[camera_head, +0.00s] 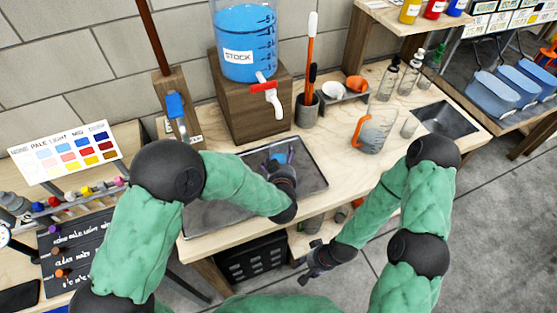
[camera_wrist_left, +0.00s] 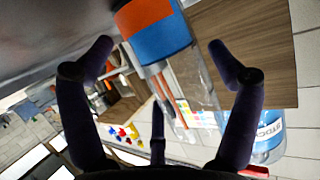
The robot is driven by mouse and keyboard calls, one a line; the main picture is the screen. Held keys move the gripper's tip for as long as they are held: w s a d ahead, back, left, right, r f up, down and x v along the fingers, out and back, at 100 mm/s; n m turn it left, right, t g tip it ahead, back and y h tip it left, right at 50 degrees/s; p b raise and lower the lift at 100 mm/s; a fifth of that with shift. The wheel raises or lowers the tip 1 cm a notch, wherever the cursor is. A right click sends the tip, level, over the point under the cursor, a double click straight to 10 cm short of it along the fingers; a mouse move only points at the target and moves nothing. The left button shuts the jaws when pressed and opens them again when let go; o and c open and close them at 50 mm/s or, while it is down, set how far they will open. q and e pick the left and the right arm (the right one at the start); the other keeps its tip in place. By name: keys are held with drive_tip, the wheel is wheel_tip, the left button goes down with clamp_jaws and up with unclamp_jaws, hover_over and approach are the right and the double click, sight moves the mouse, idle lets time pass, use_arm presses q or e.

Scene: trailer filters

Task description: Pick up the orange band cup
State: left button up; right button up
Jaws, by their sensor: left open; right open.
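The orange band cup (camera_wrist_left: 160,35) is clear, with an orange band and blue contents, and looks upside down in the left wrist view. It lies between the spread fingers of my left gripper (camera_wrist_left: 162,48), which is open; I cannot tell whether they touch it. In the head view, my left gripper (camera_head: 278,167) is over the dark metal tray (camera_head: 313,174) and hides most of the cup, leaving a blue patch (camera_head: 281,157) visible. My right gripper (camera_head: 318,264) is open and empty, low in front of the bench.
A wooden block (camera_head: 255,105) carrying the blue STOCK tank (camera_head: 243,50) with a red tap (camera_head: 264,87) stands behind the tray. An orange-handled pitcher (camera_head: 375,135) and clear bottles (camera_head: 411,75) stand to the right. Bare bench (camera_head: 335,150) lies between tray and pitcher.

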use_arm(q)
drive_tip(key=shift+x, duration=1.1)
drive_tip(key=c, duration=1)
drive_tip(key=shift+r, duration=0.15)
